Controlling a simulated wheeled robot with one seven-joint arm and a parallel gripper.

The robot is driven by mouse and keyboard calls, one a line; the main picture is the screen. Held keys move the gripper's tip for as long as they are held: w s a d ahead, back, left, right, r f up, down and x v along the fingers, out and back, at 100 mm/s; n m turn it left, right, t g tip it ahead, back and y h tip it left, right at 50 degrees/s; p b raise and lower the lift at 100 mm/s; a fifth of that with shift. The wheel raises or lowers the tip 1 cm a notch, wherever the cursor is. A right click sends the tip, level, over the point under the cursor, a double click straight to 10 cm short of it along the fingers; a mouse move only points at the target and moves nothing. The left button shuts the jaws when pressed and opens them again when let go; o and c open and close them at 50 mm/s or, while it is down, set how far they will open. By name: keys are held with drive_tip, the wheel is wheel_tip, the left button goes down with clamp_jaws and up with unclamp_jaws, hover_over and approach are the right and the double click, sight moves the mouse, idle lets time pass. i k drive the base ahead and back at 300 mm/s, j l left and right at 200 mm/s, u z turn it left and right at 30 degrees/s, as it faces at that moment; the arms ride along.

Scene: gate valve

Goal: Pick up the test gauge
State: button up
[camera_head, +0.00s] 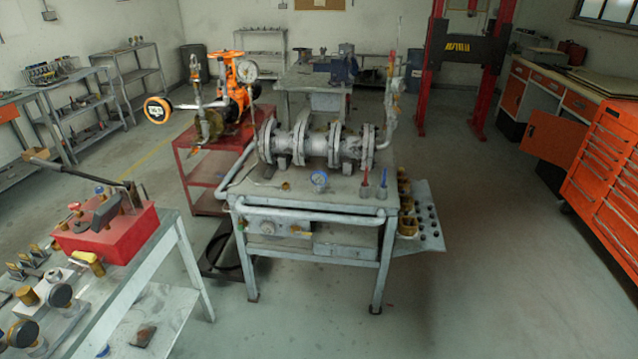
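The view does not show for certain which is the test gauge. My gripper is not in this view.
A left table (130,265) carries a red box (105,234). Floor is clear at front right, before an orange tool cabinet (607,165).

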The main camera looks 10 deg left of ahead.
sight(319, 178)
drive_tip(key=z, duration=1.15)
drive_tip(key=u, duration=1.7)
drive_tip(key=i+u, duration=0.15)
drive_tip(key=i, duration=0.55)
drive_tip(key=i+u, duration=0.15)
drive_tip(key=i, duration=0.5)
drive_tip(key=i+u, duration=0.15)
drive_tip(key=i, duration=0.55)
drive_tip(key=i+l+u, duration=0.15)
drive_tip(key=i, duration=0.5)
drive_tip(key=l, duration=0.1)
